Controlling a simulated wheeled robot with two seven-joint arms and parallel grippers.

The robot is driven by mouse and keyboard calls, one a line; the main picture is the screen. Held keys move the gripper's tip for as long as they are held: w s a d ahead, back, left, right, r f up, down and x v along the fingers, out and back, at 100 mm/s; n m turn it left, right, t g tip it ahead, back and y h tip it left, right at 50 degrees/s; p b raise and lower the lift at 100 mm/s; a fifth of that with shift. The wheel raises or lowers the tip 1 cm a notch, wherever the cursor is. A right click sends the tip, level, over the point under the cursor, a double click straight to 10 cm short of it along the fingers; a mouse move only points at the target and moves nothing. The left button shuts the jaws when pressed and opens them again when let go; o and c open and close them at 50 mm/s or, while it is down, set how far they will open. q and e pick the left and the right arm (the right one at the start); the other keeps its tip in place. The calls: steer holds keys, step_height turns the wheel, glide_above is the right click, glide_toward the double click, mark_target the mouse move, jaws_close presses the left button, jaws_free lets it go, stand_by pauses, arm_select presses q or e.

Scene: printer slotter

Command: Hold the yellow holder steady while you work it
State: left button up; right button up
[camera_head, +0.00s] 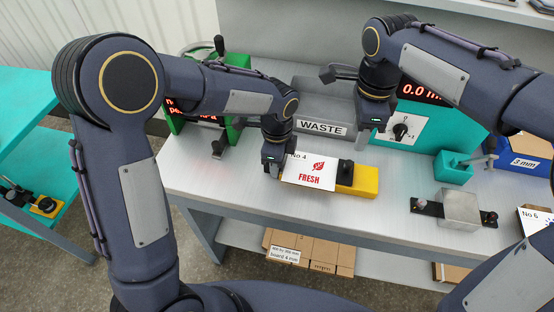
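The yellow holder (366,181) lies on the grey bench. A white board (309,171) marked "No 4" and "FRESH" with a red leaf lies on its left part and hides much of it. A black block or knob (345,172) stands on the holder at the board's right edge. My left gripper (273,170) is low at the board's left end; I cannot tell whether it touches or grips anything. My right gripper (363,124) hangs above and behind the holder, clear of it, in front of the teal machine. Its finger gap does not show clearly.
A grey bin marked "WASTE" (321,128) stands behind the board. A teal machine (418,135) with a dial and red display is at back right. A green machine (235,130) is at back left. A metal block fixture (460,209) sits to the right. The front bench strip is clear.

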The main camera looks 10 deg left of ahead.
mark_target(350, 162)
arm_select(q)
jaws_close()
arm_select(e)
steer(key=shift+o, duration=0.5)
step_height(350, 162, down, 11)
steer(key=n, duration=0.7)
steer(key=shift+f, duration=0.15)
